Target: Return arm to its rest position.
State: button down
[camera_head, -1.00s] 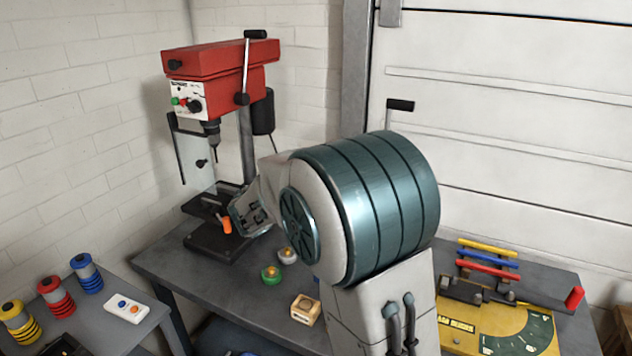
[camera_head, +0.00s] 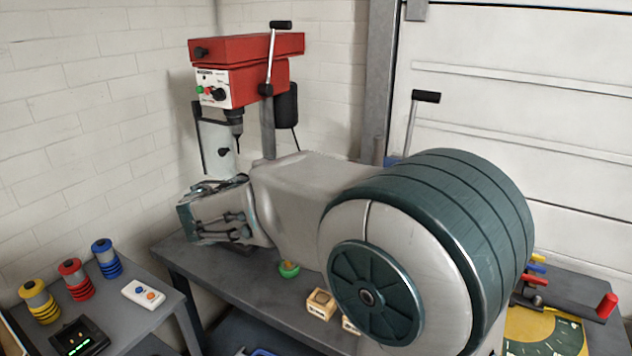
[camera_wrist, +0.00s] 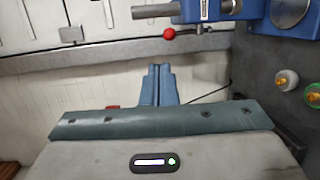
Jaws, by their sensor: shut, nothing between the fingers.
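My gripper (camera_wrist: 158,68) shows in the wrist view as two blue fingers pressed together, with nothing between them. In the head view my arm rises at the right and reaches left across the workbench, bent at a large round joint. Its wrist end hangs in front of the drill press base and above the bench. The fingers cannot be made out in that view.
A red drill press (camera_head: 245,70) stands behind my wrist. The workbench (camera_head: 215,278) holds a green-based knob (camera_head: 289,269) and a wooden block (camera_head: 321,304). At left are coloured spools (camera_head: 105,258) and a button box (camera_head: 143,294). A yellow board (camera_head: 540,335) lies right.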

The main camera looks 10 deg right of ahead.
jog(key=s+d+f+m+g+y, duration=0.3)
jog(key=s+d+f+g+y, duration=0.4)
jog(key=s+f, duration=0.5)
jog(key=s+a+f+m+y, duration=0.2)
jog(key=s+y, duration=0.1)
jog(key=s, duration=0.3)
jog(key=s+a+f+m+y, duration=0.2)
jog(key=s+y, duration=0.1)
jog(key=s, duration=0.2)
jog(key=shift+s+f+y, duration=0.35)
jog(key=shift+s+y, duration=0.05)
dwell(0.5)
